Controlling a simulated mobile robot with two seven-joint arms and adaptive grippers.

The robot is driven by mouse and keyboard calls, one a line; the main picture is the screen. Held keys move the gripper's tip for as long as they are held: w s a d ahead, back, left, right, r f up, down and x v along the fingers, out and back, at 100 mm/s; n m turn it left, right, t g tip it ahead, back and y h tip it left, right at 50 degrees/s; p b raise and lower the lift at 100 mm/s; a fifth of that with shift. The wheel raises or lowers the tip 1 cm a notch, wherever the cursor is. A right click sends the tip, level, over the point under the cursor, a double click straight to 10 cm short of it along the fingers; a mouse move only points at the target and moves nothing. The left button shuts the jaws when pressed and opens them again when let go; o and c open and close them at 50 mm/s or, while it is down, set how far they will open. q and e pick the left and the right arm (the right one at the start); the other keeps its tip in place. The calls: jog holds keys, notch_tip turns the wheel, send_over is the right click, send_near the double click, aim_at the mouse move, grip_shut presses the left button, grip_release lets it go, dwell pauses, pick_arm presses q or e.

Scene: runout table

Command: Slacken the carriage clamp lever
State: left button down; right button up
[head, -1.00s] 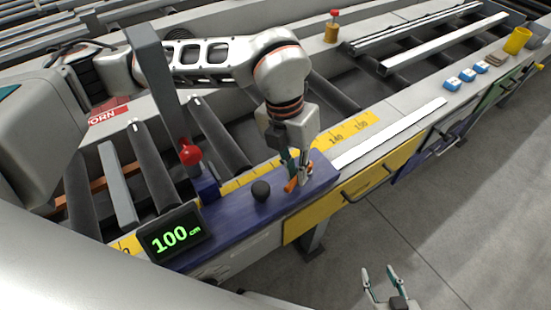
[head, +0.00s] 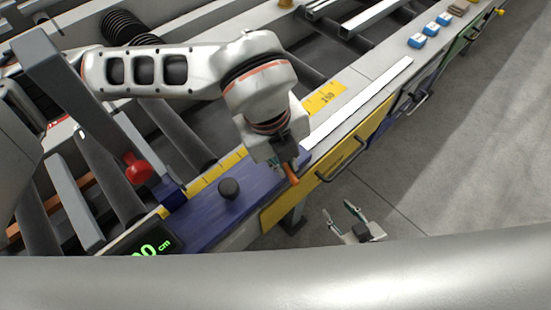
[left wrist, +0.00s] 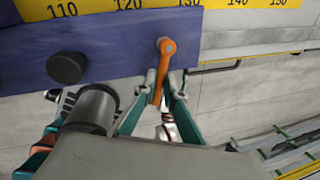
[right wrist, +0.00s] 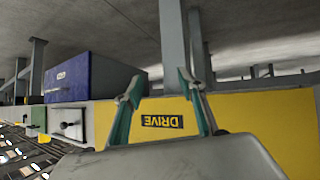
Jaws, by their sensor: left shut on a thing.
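The orange clamp lever (left wrist: 162,75) is on the blue carriage (left wrist: 110,45), with its pivot near the carriage's right end and its arm pointing down in the left wrist view. My left gripper (left wrist: 162,98) is shut on the lever's arm, one finger on each side. In the head view the lever (head: 290,173) shows at the carriage's front edge, below my left gripper (head: 283,160), whose fingers are partly hidden. My right gripper (head: 340,217) is open and empty in front of the table; its spread fingers also show in the right wrist view (right wrist: 165,95).
A black knob (head: 229,188) and a partly cut-off green display (head: 150,247) are on the carriage. A red knob (head: 138,171) stands behind it. A yellow drawer front (head: 330,160) with a handle lies below the table edge. Blue blocks (head: 430,30) sit further along.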

pick_arm(q)
jog(key=shift+w+d+n, duration=0.1)
jog(key=shift+d+n, duration=0.15)
jog(key=shift+n, duration=0.45)
jog(key=c, duration=2.1)
grip_release()
notch_tip(320, 180, up, 12)
jog(key=s+a, duration=0.1)
jog(key=a, duration=0.1)
jog(key=shift+s+f, duration=0.1)
